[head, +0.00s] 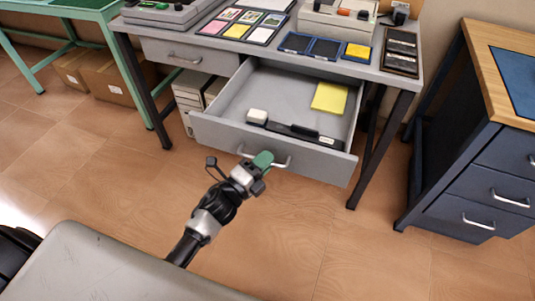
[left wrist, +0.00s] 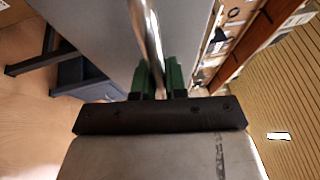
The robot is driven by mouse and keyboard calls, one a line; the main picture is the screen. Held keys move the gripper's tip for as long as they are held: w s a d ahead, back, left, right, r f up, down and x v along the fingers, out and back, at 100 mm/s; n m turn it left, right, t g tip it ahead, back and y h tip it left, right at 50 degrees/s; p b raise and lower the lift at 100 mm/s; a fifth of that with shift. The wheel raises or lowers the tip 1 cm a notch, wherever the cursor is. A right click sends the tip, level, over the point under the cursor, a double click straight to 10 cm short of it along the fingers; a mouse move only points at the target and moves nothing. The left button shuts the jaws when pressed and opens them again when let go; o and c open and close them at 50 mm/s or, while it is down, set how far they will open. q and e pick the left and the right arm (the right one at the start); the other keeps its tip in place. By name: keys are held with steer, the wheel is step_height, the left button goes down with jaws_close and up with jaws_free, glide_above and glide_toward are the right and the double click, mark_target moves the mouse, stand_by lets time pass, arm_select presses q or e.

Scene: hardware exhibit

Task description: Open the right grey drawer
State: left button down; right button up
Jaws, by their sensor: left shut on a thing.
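The right grey drawer (head: 325,161) is pulled out from under the grey desk. Inside it lie a yellow pad, a white block and a dark long item. My left gripper (head: 262,161) is at the metal bar handle (head: 281,165) on the drawer's front. In the left wrist view the green fingers (left wrist: 158,78) are on either side of the handle bar (left wrist: 146,35), shut on it. The left grey drawer (head: 190,56) is closed. My right gripper is not seen in either view.
The grey desk (head: 270,53) carries devices, cards and trays. A blue drawer cabinet (head: 470,190) with a wooden top stands at the right. Cardboard boxes (head: 105,80) sit under a green table at the left. The floor in front of the drawer is clear apart from my own body.

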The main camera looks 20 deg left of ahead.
arm_select(q)
steer(key=shift+s, duration=0.3)
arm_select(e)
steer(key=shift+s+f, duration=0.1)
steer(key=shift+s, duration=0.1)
arm_select(q)
steer(key=c, duration=1.2)
jaws_free()
steer(key=v, duration=1.1)
steer(key=shift+b, duration=0.3)
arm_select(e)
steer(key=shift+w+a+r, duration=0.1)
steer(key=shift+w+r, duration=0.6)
arm_select(q)
steer(key=shift+w, duration=0.1)
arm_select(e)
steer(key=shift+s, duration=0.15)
